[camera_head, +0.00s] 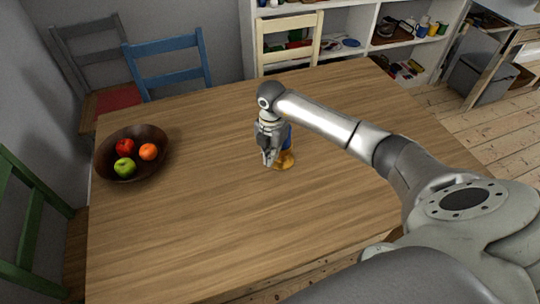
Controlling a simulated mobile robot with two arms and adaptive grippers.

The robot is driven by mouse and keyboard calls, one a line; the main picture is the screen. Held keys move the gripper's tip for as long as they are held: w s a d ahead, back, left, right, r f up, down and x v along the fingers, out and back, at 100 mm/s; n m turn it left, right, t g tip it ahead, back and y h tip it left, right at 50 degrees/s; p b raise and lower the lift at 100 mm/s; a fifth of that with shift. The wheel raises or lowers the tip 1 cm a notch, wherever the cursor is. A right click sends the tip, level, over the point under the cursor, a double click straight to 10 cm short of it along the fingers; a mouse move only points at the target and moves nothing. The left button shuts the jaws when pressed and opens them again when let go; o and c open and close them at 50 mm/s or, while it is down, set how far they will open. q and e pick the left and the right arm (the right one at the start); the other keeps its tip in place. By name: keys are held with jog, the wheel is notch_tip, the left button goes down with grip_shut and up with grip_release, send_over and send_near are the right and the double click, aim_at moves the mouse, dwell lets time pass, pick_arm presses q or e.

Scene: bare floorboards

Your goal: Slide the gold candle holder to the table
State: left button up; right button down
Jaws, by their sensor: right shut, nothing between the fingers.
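The gold candle holder (287,161) stands on the wooden table (210,210), near its middle. Something blue (287,138) shows just above it, mostly behind my gripper. My right gripper (269,160) points down in front of the holder's left side and hides part of it. It is shut with nothing between the fingers. I cannot tell whether it touches the holder. My left gripper is not in view.
A dark bowl (108,170) with a red, a green and an orange fruit stands at the table's left. Chairs stand at the left and far sides, including a blue chair (170,72). White shelves (350,30) are behind. The table's front left is clear.

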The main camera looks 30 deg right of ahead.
jog(key=shift+d, duration=0.1)
jog(key=d, duration=0.1)
jog(key=w+d+b, duration=0.1)
jog(key=d, duration=0.1)
jog(key=w+d+b, duration=0.1)
jog(key=d, duration=0.1)
jog(key=shift+f, duration=0.1)
jog(key=shift+w+d+b, duration=0.1)
jog(key=shift+d+b, duration=0.05)
jog(key=shift+b, duration=0.15)
